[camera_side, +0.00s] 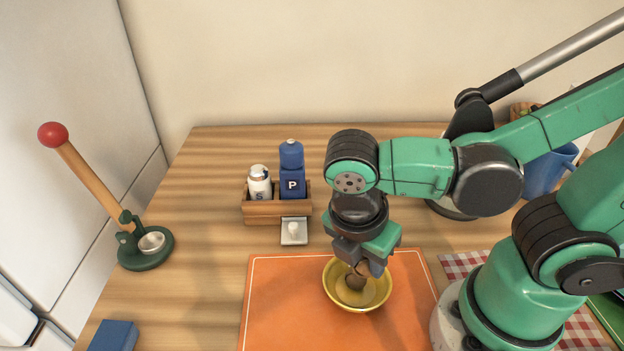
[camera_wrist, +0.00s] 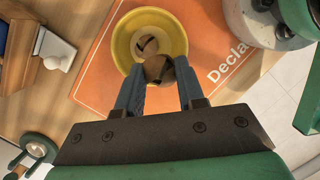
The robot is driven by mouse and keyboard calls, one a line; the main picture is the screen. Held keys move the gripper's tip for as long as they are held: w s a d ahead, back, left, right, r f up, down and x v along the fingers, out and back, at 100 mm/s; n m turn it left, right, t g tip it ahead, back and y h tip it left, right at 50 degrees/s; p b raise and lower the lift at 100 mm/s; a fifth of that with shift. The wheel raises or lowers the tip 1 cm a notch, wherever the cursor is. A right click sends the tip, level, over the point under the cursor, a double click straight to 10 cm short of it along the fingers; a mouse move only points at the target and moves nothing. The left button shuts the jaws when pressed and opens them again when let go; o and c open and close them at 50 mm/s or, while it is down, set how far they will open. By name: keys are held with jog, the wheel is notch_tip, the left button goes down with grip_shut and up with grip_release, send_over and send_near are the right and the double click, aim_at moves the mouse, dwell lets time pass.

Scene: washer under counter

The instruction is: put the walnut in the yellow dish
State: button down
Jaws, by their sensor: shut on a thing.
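The yellow dish (camera_side: 342,302) is a round bowl on the orange mat; it also shows in the wrist view (camera_wrist: 178,30). My gripper (camera_side: 362,270) points down over the dish. In the wrist view my gripper (camera_wrist: 160,78) has its two fingers shut on the brown walnut (camera_wrist: 158,69). The walnut shows in the side view (camera_side: 355,283), partly hidden by the fingers, and overlaps the inside of the dish. I cannot tell whether it touches the dish. A dark patch in the dish, beside the walnut, is unclear.
The orange mat (camera_side: 275,305) lies under the dish. A wooden caddy (camera_side: 277,210) with a shaker (camera_side: 260,182) and a blue "P" bottle (camera_side: 291,170) stands behind left. A green press with a red knob (camera_side: 53,135) is far left. A blue mug (camera_side: 545,175) is right.

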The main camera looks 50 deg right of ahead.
aim_at(362, 276)
jog(key=shift+f, duration=2)
jog(key=shift+f, duration=0.1)
jog(key=shift+f, duration=0.15)
jog(key=c, duration=0.5)
grip_release()
jog(key=shift+c, duration=0.2)
